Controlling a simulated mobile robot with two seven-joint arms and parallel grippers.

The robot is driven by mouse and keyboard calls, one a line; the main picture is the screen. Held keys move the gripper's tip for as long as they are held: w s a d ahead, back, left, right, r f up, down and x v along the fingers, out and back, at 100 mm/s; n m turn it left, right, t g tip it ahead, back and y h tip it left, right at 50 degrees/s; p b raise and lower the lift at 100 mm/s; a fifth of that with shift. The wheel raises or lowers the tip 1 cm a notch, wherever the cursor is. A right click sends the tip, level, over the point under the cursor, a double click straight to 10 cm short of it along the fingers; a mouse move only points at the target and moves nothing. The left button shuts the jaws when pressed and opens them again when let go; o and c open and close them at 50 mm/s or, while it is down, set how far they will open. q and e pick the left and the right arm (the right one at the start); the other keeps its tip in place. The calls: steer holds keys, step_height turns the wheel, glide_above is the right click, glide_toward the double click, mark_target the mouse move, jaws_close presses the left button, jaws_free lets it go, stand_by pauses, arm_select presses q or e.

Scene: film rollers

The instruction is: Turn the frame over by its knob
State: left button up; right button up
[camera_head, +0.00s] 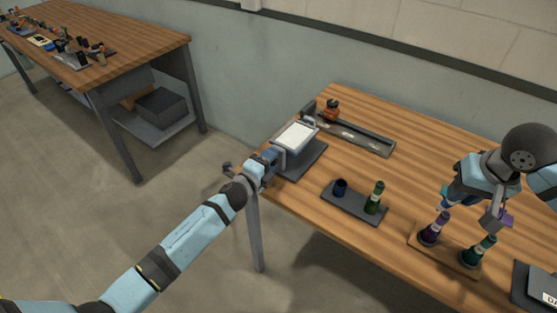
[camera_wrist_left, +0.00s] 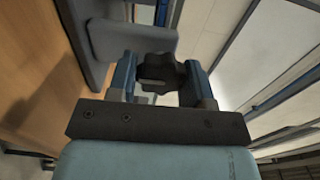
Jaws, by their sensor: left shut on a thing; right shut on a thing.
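The frame (camera_head: 296,136), a pale panel with a grey border, stands on a dark base (camera_head: 308,158) at the near left corner of the table. My left gripper (camera_head: 271,156) is at its near left side. In the left wrist view, its blue fingers (camera_wrist_left: 160,80) are shut on a black lobed knob (camera_wrist_left: 158,70); the grey frame edge (camera_wrist_left: 130,40) is just beyond. The knob is hidden in the head view. My right gripper (camera_head: 473,207) is shut on a purple thing (camera_head: 507,218), mostly hidden, above the rack at the right.
A wooden rack (camera_head: 450,255) holds purple (camera_head: 434,229) and green (camera_head: 478,250) rollers. A dark tray (camera_head: 345,207) holds a blue cup (camera_head: 340,187) and a green roller (camera_head: 375,198). A long grey tray (camera_head: 360,138) lies behind. Bare table lies between the trays.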

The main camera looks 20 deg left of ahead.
arm_select(q)
steer(key=o, duration=0.9)
arm_select(e)
steer(key=shift+f+b, duration=0.3)
steer(key=shift+f, duration=0.05)
arm_select(q)
steer(key=v, duration=1.2)
